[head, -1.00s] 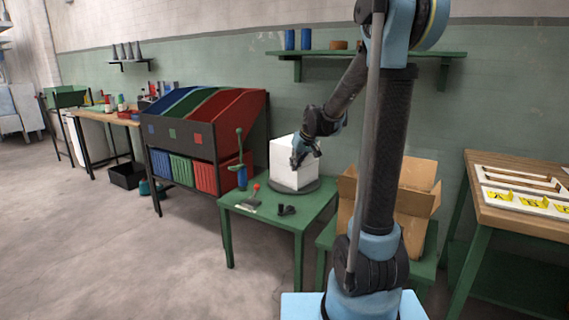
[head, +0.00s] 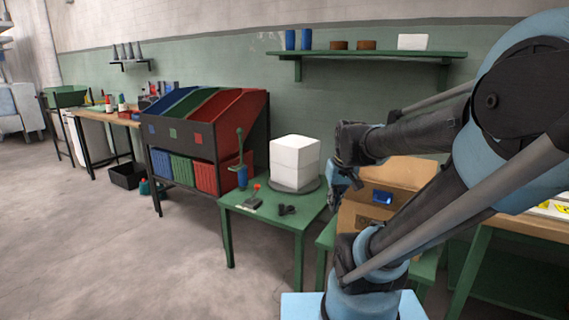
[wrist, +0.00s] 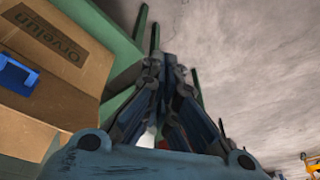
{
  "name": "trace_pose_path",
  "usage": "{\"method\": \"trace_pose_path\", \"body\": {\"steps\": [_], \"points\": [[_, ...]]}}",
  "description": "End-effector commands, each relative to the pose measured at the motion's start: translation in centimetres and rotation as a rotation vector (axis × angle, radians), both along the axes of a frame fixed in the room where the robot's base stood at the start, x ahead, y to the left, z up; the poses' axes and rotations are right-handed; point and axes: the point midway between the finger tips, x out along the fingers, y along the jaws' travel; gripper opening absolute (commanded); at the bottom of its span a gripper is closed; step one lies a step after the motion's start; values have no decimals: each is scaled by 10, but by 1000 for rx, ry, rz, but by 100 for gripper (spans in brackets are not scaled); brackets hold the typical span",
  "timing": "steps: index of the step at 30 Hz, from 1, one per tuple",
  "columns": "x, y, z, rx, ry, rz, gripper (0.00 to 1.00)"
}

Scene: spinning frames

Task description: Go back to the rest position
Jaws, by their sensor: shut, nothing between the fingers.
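My gripper (head: 344,184) shows in the head view in front of the cardboard box, to the right of the white block stack. Its fingers point down and to the left. In the wrist view my gripper (wrist: 168,62) has its fingertips together with nothing between them. My arm is folded back toward the right side of the head view, with its large blue joint close to the camera.
White blocks (head: 293,163) stand stacked on a dark round plate on the green table (head: 262,222). A cardboard box (head: 408,172) with a blue item (head: 383,197) is behind my arm. A wooden bench (head: 515,224) is at the right. The left floor is clear.

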Motion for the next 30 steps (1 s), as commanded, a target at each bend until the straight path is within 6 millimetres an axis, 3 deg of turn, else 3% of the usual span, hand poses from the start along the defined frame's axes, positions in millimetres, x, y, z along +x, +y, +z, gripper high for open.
{"method": "trace_pose_path", "body": {"steps": [6, 12, 18, 30], "points": [[-54, -18, -27, -31, 37, -57, 0], [-88, -28, -47, -53, 62, -97, 0], [-100, -32, -56, -63, 73, -114, 0], [-100, -32, -56, -63, 73, -114, 0]]}}
